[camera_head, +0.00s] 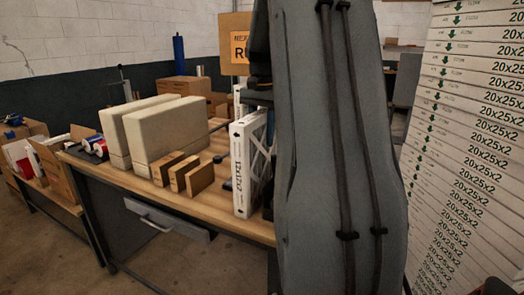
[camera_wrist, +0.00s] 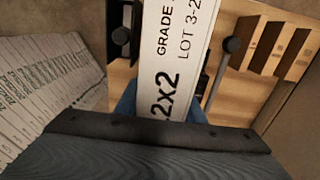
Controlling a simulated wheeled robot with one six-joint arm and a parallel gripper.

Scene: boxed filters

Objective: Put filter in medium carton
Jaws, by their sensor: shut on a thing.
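A white-framed filter (camera_head: 243,165) with a pleated face and printed edge stands upright at the near end of the wooden workbench, partly hidden by my arm. In the wrist view its printed white edge (camera_wrist: 172,70) runs between the two dark fingers of my gripper (camera_wrist: 177,41), which is shut on it. In the head view my grey arm hides the gripper. I cannot tell whether the filter's lower edge touches the bench top. Brown cardboard boxes (camera_head: 185,88) stand at the bench's far end; I cannot tell which carton is the medium one.
The workbench (camera_head: 230,222) also carries two large cream blocks (camera_head: 165,132) and several small brown blocks (camera_head: 178,172) left of the filter. Tall stacks of boxed filters (camera_head: 470,150) stand close on the right. A lower table with an open carton (camera_head: 62,170) is at far left.

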